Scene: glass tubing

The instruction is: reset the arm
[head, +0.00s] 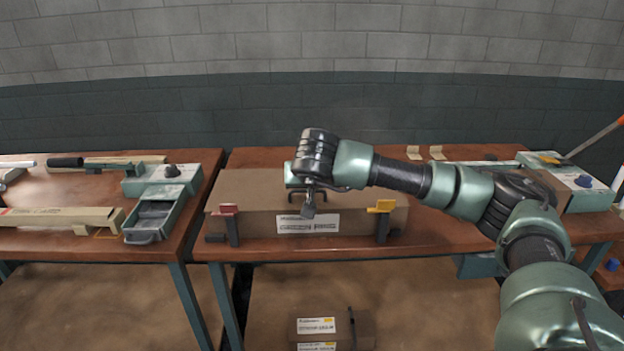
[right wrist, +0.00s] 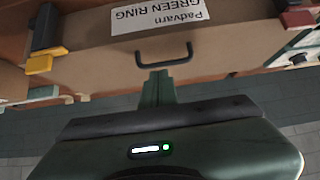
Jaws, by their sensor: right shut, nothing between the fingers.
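My right arm reaches in from the right in the head view. The box's white label (right wrist: 160,14) reads "Padvarn GREEN RING", upside down there. My left gripper is out of view.
A red-topped post (head: 229,210) and a yellow-topped post (head: 381,207) stand at the box's front. The left table holds a green unit with an open drawer (head: 155,220). A green box (head: 580,190) sits at the right. Smaller boxes (head: 335,325) lie below.

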